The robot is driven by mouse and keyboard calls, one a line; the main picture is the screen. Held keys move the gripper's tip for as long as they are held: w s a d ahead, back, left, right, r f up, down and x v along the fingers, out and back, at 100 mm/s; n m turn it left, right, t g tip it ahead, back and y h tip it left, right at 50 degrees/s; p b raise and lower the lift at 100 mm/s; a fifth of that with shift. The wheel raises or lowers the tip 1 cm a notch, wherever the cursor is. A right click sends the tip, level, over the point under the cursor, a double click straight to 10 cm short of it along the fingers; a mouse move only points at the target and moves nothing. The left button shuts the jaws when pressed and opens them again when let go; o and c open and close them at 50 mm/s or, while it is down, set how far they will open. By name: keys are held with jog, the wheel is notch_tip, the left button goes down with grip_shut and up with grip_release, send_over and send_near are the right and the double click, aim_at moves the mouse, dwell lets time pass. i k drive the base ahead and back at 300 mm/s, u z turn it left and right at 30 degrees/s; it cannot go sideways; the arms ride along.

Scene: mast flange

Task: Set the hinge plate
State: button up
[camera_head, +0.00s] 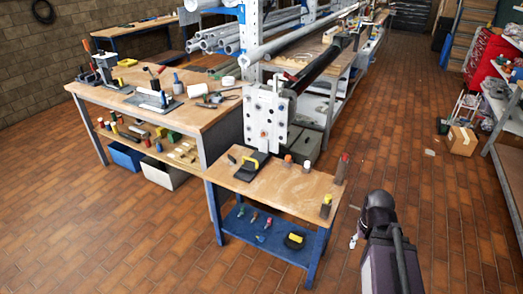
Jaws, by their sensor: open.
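A pale upright plate with several dark holes (266,122) stands at the back of the small wooden-topped table, at the end of a dark mast tube (312,68). I cannot tell for sure which of these is the hinge plate. My arm is at the lower right, beyond the table's right edge. Only a small part of my gripper (354,241) shows beside the arm, low and apart from the table and the plate. It is open, and no held thing is visible.
A larger workbench (205,120) stands left. The brick floor at right is mostly clear.

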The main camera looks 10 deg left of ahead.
aim_at(263, 113)
jog(key=z, duration=0.15)
jog(key=i, duration=1.4)
jog(key=u, duration=0.4)
